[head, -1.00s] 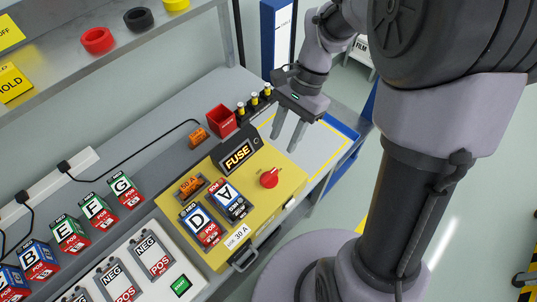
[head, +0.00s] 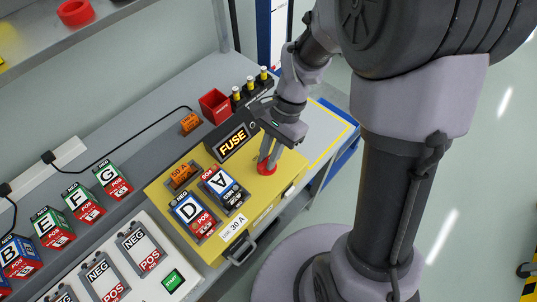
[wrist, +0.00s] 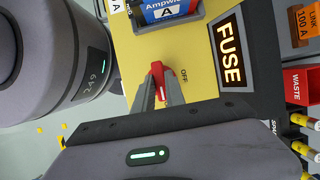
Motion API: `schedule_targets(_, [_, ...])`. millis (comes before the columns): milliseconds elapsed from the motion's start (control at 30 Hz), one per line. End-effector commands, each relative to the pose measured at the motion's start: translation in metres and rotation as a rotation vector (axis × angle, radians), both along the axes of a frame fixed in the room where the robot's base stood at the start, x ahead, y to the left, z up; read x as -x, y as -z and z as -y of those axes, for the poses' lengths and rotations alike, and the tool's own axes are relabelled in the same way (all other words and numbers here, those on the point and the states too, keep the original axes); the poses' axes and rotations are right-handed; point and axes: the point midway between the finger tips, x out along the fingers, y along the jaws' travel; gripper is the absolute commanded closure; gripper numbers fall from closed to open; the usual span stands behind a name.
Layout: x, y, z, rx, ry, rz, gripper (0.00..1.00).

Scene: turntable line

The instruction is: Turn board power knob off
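The red power knob (head: 266,169) sits on the yellow board (head: 283,186), right of the FUSE sign. In the wrist view, the knob (wrist: 158,75) is a red grip bar with a white mark, and the word OFF is printed to its right. My gripper (head: 267,168) points down at the knob. In the wrist view, the two grey fingers (wrist: 160,86) lie one on each side of the red bar and look shut on it. The fingers hide part of the knob, and I cannot make out the rest of its dial.
The FUSE sign (head: 233,142) stands close beside my gripper. Blocks D (head: 195,215) and A (head: 224,190) sit on the board. A red waste bin (head: 215,106) and several yellow-topped fuses stand behind. A yellow-outlined area on the right is clear.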

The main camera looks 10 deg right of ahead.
Motion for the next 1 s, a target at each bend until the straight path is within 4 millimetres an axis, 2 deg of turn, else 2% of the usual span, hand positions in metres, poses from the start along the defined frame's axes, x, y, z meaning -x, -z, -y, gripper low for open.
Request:
schedule_targets(467, [-0.0001,-0.0019,-0.0003,0.0,-0.065,-0.001,1.0])
schedule_targets(1000, [-0.002,-0.0041,-0.003,-0.001,-0.526,-0.001,1.0])
